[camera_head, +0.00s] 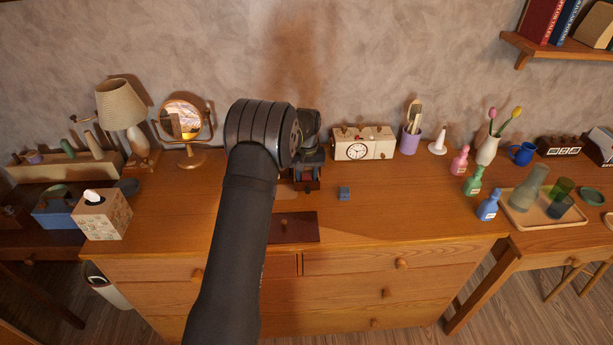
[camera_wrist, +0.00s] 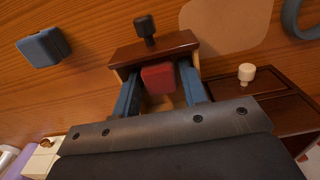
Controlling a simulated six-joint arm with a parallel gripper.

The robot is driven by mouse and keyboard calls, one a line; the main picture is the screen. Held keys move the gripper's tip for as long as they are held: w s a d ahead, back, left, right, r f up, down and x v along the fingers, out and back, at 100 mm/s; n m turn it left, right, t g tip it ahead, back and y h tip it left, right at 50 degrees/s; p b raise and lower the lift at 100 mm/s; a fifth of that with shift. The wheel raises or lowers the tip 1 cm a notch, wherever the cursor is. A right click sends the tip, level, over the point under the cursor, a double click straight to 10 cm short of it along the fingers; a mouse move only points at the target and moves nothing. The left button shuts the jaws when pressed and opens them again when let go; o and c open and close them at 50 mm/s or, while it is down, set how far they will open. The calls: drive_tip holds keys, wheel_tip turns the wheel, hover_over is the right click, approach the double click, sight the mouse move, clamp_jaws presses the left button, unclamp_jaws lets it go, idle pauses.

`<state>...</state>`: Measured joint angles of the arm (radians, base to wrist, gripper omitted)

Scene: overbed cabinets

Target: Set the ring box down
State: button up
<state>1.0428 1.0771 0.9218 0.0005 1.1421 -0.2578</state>
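A small red box (camera_wrist: 158,78), which I take as the ring box, sits between my gripper's two bluish fingers (camera_wrist: 160,88) in the wrist view. The fingertips lie close against its two sides, so the gripper looks shut on it. The box is over or inside a small pulled-out drawer (camera_wrist: 152,50) with a dark wood front and black knob. Whether it touches the drawer floor is hidden. In the head view my gripper (camera_head: 308,168) is low over the dresser behind my arm, and the red box cannot be made out.
A small blue box (camera_head: 344,193) stands on the dresser, also in the wrist view (camera_wrist: 41,47). A cream clock (camera_head: 362,145) and lilac cup (camera_head: 410,139) stand behind. Dark wood with a cream knob (camera_wrist: 246,73) lies beside the drawer.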

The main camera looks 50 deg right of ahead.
sight(307, 175)
wheel_tip(307, 175, up, 12)
drive_tip(key=shift+r, duration=0.15)
idle(0.5)
drive_tip(key=shift+f, duration=4.2)
